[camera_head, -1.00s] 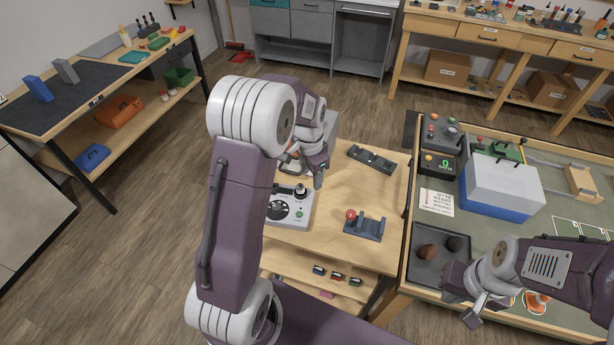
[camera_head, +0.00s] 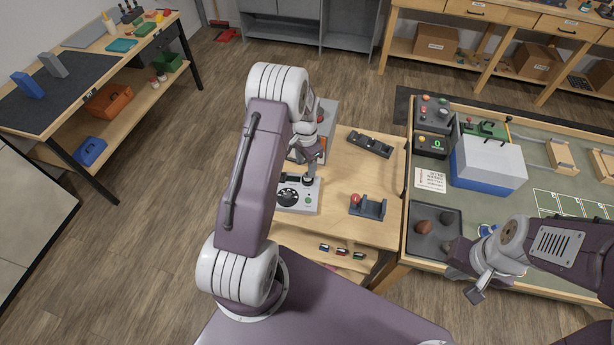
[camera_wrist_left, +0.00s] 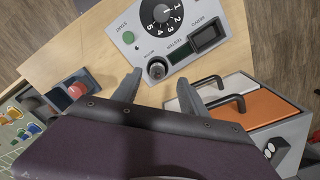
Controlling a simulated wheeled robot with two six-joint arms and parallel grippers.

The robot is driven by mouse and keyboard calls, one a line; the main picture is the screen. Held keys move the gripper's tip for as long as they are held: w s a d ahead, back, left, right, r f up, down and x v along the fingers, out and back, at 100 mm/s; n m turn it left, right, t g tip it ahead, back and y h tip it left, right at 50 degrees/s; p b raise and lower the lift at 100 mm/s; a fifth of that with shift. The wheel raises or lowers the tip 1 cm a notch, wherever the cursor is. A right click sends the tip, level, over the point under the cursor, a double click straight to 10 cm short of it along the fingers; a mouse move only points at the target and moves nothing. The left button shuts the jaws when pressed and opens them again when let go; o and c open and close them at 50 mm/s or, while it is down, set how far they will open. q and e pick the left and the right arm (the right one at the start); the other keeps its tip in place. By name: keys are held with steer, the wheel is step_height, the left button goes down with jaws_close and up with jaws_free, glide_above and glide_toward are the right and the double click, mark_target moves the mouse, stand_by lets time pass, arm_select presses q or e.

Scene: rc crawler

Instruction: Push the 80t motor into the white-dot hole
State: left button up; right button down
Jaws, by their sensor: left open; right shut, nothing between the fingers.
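The grey-white tester (camera_head: 298,207) with a dial, dark displays and a green button lies on the wooden cart top; it also shows in the wrist view (camera_wrist_left: 180,27). A short dark metal cylinder (camera_wrist_left: 157,68), possibly a motor, stands upright at the tester's corner; I cannot read a label or see a white dot. My left gripper (camera_head: 310,176) is over the tester, open, its fingers (camera_wrist_left: 159,76) on either side of the cylinder with gaps. Several small motor-like parts (camera_head: 341,251) lie on the shelf below. My right gripper (camera_head: 475,294) is shut and empty by the right table.
A red-knobbed block (camera_head: 370,207) and a dark cradle (camera_head: 370,144) stand on the cart. An orange-and-white case (camera_wrist_left: 262,98) with black handles sits beside the tester. The right table holds a dark tray (camera_head: 415,244) and a white-and-blue box (camera_head: 488,165).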

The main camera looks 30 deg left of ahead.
arm_select(q)
steer(key=f, duration=0.1)
steer(key=f+p, duration=0.1)
steer(key=f, duration=0.1)
steer(key=f+p, duration=0.1)
steer(key=shift+w+d+f, duration=0.1)
steer(key=shift+d+f, duration=0.25)
steer(key=shift+f, duration=0.05)
steer(key=shift+a+f, duration=0.1)
steer(key=shift+f, duration=0.1)
steer(key=shift+r, duration=0.1)
jaws_close()
steer(key=shift+r, duration=0.3)
steer(key=r, duration=0.1)
steer(key=r+b, duration=0.1)
steer(key=d+r+b, duration=0.1)
steer(key=shift+w+r, duration=0.3)
steer(key=w+d+r+b, duration=0.3)
steer(key=w+d+r, duration=0.2)
steer(key=d, duration=0.4)
steer(key=shift+d+r, duration=0.2)
steer(key=shift+r, duration=0.7)
